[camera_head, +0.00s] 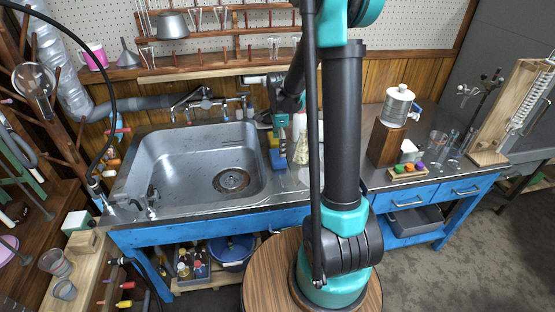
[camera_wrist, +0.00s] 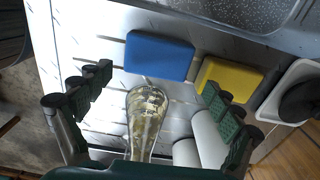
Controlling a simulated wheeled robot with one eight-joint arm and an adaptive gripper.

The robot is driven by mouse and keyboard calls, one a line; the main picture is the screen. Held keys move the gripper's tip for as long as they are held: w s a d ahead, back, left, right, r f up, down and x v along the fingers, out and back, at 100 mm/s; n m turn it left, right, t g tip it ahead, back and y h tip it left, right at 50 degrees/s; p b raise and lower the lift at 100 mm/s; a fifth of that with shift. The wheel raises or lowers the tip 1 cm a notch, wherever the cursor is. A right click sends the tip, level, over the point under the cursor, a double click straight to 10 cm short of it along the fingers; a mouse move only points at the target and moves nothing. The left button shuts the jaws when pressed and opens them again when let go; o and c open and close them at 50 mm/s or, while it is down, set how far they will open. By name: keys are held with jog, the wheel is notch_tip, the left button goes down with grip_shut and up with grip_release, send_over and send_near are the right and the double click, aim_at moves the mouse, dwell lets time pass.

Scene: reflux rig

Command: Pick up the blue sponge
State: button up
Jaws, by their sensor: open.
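The blue sponge (camera_wrist: 158,56) lies flat on the metal counter in the wrist view, ahead of my gripper and near the sink edge. In the head view the blue sponge (camera_head: 278,160) shows small beside the sink's right side. My gripper (camera_wrist: 158,84) is open, its green-padded fingers spread wide to the left and right. The sponge lies beyond the fingertips, apart from them, and nothing is held. In the head view my arm hides much of the area around the gripper.
A yellow sponge (camera_wrist: 231,80) lies right of the blue one. A clear glass flask (camera_wrist: 147,118) stands between the fingers, with white cylinders (camera_wrist: 208,138) beside it. A white container with a dark round thing (camera_wrist: 301,98) is at right. The sink (camera_head: 200,165) is left.

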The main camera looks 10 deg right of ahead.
aim_at(278, 155)
jog(key=shift+s+a+f, duration=0.1)
jog(key=shift+a+f, duration=0.05)
jog(key=shift+f, duration=1.25)
jog(key=shift+s+a+f, duration=0.1)
jog(key=shift+a+f, duration=0.05)
jog(key=shift+f, duration=1.25)
jog(key=c, duration=0.7)
